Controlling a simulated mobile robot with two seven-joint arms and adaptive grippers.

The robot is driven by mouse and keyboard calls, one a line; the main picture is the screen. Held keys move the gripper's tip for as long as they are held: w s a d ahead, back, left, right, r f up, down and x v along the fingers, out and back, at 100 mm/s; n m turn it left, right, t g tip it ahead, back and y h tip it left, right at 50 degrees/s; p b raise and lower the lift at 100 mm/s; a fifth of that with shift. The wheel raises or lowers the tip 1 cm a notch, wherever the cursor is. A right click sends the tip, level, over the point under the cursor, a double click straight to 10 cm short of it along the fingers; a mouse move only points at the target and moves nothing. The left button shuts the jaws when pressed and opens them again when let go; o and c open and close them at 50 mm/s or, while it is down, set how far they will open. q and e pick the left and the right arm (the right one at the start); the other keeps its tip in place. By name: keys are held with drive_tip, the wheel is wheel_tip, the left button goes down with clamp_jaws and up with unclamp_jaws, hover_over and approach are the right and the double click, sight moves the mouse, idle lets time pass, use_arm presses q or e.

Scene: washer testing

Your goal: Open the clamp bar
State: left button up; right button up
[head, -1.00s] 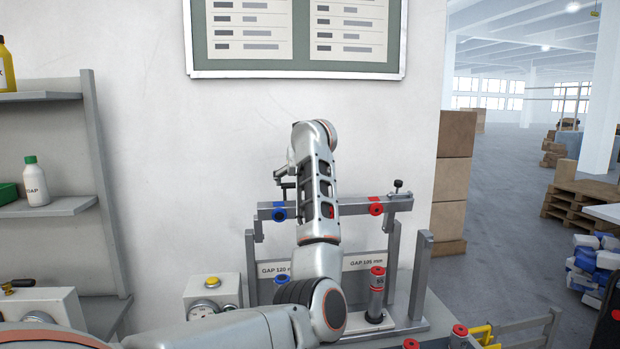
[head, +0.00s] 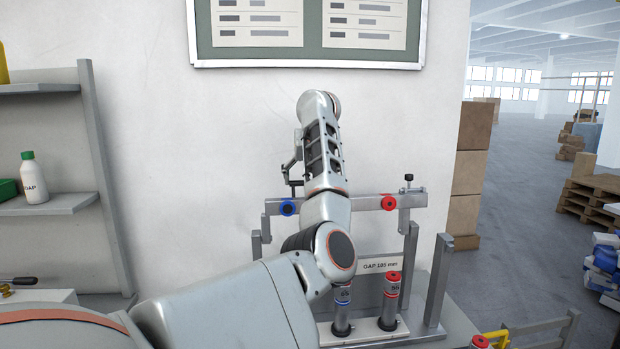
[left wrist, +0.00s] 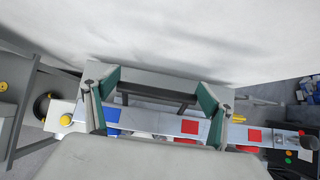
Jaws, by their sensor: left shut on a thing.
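The clamp bar (head: 362,204) is a grey bar with a blue disc (head: 288,207) and a red disc (head: 388,203). It spans the fixture above the cylinders, partly behind my left arm. A dark knob (head: 408,179) stands at its right end. In the head view my forearm hides most of the gripper. My right gripper is not in view.
A blue-marked cylinder (head: 342,310) and a red-marked cylinder (head: 391,300) stand beneath the bar, near a "GAP 105 mm" label (head: 380,265). Upright posts (head: 437,275) flank them. A wall stands close behind. Shelves (head: 50,205) are at left.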

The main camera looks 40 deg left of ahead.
use_arm(q)
drive_tip(key=shift+r, duration=0.15)
drive_tip(key=o, duration=1.6)
drive_tip(key=shift+s+d, duration=0.1)
drive_tip(key=shift+d, duration=0.05)
drive_tip(key=v, duration=1.2)
